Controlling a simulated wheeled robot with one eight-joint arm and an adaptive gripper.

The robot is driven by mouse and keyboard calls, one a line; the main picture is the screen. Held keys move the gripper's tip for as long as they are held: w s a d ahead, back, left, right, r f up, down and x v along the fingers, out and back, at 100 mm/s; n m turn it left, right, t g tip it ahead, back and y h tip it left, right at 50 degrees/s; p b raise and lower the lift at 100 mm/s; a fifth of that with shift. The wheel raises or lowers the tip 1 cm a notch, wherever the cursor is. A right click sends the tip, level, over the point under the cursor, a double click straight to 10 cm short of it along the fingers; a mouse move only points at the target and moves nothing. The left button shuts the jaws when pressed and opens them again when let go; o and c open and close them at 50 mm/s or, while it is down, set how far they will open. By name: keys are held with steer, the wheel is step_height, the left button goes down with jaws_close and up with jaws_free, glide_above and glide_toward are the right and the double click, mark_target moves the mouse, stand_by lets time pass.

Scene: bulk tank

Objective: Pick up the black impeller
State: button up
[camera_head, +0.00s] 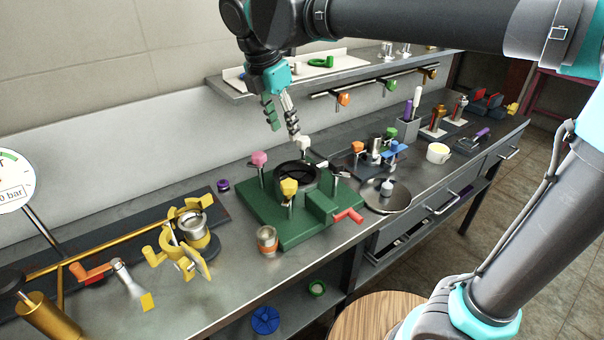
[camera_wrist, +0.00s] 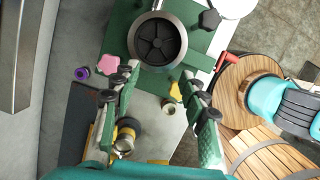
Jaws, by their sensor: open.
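The black impeller (camera_wrist: 157,42) shows in the wrist view as a dark round wheel with spokes, sitting inside the round metal-rimmed housing (camera_wrist: 135,40) on a green base. In the head view the housing (camera_head: 297,178) stands on the green base (camera_head: 262,213), and its dark inside shows little of the impeller. My gripper (camera_head: 281,126) is open and empty, above and slightly behind the housing in the head view. In the wrist view its two fingers (camera_wrist: 160,92) are spread apart, and the impeller lies beyond the fingertips, between their lines and not touched.
A red handle (camera_head: 349,215) sticks out in front. A small jar (camera_head: 267,240) stands beside the base. A shelf with hooks (camera_head: 345,98) hangs behind.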

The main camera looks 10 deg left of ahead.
mark_target(297, 176)
steer(key=x, duration=1.7)
steer(key=shift+w+a, duration=0.2)
jaws_close()
